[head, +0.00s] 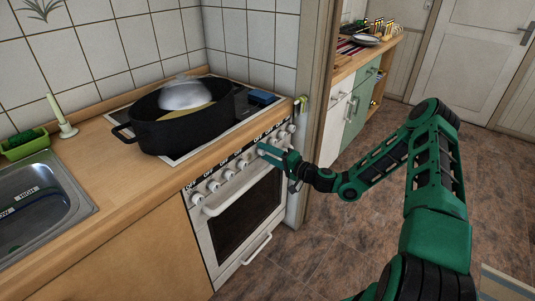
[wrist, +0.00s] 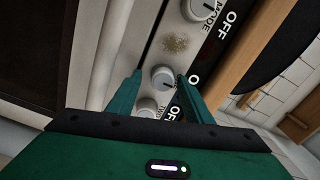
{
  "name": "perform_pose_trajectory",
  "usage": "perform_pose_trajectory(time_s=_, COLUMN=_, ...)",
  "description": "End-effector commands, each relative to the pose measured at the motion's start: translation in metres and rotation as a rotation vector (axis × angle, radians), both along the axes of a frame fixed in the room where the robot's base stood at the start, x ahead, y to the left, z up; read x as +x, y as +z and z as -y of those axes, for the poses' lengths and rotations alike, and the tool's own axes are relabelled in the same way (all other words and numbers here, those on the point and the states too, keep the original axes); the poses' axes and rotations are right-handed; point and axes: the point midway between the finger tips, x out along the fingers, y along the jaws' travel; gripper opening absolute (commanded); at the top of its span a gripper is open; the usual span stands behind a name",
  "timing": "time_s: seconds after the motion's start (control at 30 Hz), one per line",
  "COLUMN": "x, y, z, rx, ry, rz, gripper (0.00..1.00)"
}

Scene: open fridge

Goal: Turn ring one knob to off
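In the wrist view my gripper (wrist: 160,76) is open, with one green finger on each side of a white knob (wrist: 163,77). I cannot tell whether the fingers touch it. The knob's dark pointer line is angled toward the lower right. Its name label is hidden, so I cannot tell which ring it serves. Another knob (wrist: 148,107) is partly hidden nearer the gripper body.
A knob labelled MODE (wrist: 198,8) is at the top of the wrist view. A black pot (head: 178,125) with a shiny lid stands on the hob. The oven handle (head: 240,190) runs just below the knobs. A wooden counter (head: 120,180) and sink are left; floor is free right.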

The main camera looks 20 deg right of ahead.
Motion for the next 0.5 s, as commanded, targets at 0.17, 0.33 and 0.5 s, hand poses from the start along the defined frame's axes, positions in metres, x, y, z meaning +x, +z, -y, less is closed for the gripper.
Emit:
perform_pose_trajectory(time_s=0.17, x=0.0, y=0.001, z=0.0, rx=0.002, ry=0.0, rz=0.001, gripper=0.46)
perform_pose_trajectory(time_s=0.33, x=-0.006, y=0.002, z=0.006, rx=0.004, ry=-0.001, rz=0.002, gripper=0.46)
perform_pose_trajectory(time_s=0.5, x=-0.027, y=0.001, z=0.022, rx=0.004, ry=-0.004, rz=-0.001, gripper=0.46)
